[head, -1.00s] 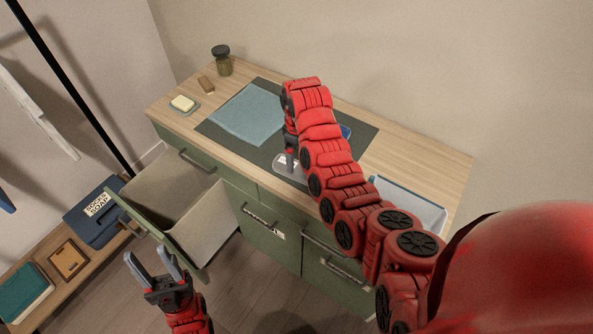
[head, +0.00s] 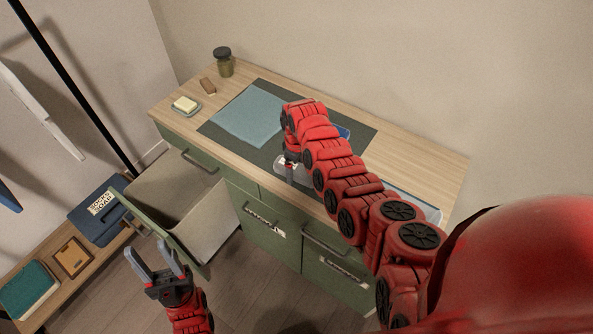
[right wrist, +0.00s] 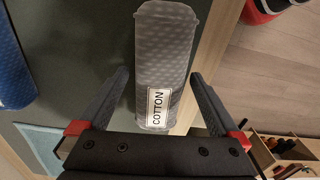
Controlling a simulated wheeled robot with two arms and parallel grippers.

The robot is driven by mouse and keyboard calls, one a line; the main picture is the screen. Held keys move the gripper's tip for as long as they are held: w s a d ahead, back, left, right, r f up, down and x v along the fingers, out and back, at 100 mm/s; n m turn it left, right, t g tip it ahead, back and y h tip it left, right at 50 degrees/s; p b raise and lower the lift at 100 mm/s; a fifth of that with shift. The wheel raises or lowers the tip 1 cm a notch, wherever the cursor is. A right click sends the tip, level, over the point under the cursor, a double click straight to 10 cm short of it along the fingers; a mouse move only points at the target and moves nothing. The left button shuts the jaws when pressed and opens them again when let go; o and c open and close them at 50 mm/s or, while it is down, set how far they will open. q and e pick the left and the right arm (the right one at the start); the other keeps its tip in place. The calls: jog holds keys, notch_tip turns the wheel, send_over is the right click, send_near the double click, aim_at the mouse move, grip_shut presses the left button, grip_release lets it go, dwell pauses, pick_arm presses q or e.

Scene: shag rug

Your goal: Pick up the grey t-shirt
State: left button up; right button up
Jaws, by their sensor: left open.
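The grey t-shirt appears as a narrow grey folded bundle (right wrist: 165,50) with a white "COTTON" label, in the right wrist view. It lies on the dark mat near the counter's front edge. My right gripper (right wrist: 160,85) is open, with one finger on each side of the bundle and visible gaps between. In the head view my right gripper (head: 289,172) is low over the front of the mat, and the arm hides part of the area. My left gripper (head: 154,258) is open and empty, in front of the open drawer.
A light-blue cloth (head: 250,115) and a blue folded item (right wrist: 14,65) lie on the dark mat (head: 232,134). A soap dish (head: 186,105), brown block (head: 208,86) and jar (head: 224,64) stand at the left. A pale tray (head: 428,210) is at the right. The left drawer (head: 208,235) stands open.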

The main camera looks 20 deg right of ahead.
jog(key=c, duration=1.4)
jog(key=shift+r, duration=0.1)
